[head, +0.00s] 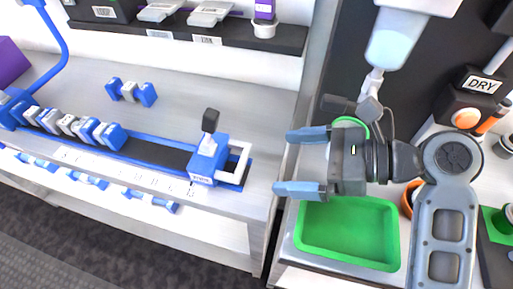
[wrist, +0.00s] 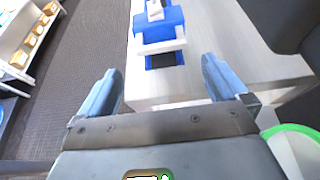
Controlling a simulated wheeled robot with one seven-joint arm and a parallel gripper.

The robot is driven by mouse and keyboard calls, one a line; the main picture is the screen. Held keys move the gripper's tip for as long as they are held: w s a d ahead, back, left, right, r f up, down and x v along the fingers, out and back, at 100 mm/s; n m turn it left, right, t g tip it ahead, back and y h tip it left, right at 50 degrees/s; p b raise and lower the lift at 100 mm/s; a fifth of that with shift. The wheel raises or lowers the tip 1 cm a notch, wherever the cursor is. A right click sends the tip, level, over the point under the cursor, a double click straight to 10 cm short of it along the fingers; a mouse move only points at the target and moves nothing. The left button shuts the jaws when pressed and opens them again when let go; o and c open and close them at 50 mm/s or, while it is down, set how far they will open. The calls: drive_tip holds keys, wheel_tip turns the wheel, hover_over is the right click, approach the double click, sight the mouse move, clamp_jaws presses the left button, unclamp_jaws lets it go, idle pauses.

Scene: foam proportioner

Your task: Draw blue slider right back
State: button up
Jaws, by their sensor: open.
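The blue slider (head: 207,158) stands at the right end of a blue-edged track with a dark bed (head: 160,151) on the grey bench. It has a black-topped lever and a white loop handle (head: 238,163) on its right side. In the wrist view the slider (wrist: 158,24) is at the top middle, ahead of my fingers, with its white handle (wrist: 161,46) facing me. My gripper (head: 303,162) is open and empty, to the right of the slider and apart from it. Its two blue fingers point left toward the handle.
Several blue and grey pieces (head: 67,124) line the track's left part. A loose blue and grey piece (head: 131,92) lies behind the track. A green tray (head: 347,232) sits below my gripper on the right-hand counter. A shelf (head: 185,27) runs along the back. The bench right of the handle is clear.

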sight(244, 161)
drive_tip(key=x, duration=0.7)
drive_tip(key=shift+w+a+f, duration=0.1)
drive_tip(key=shift+a, duration=0.1)
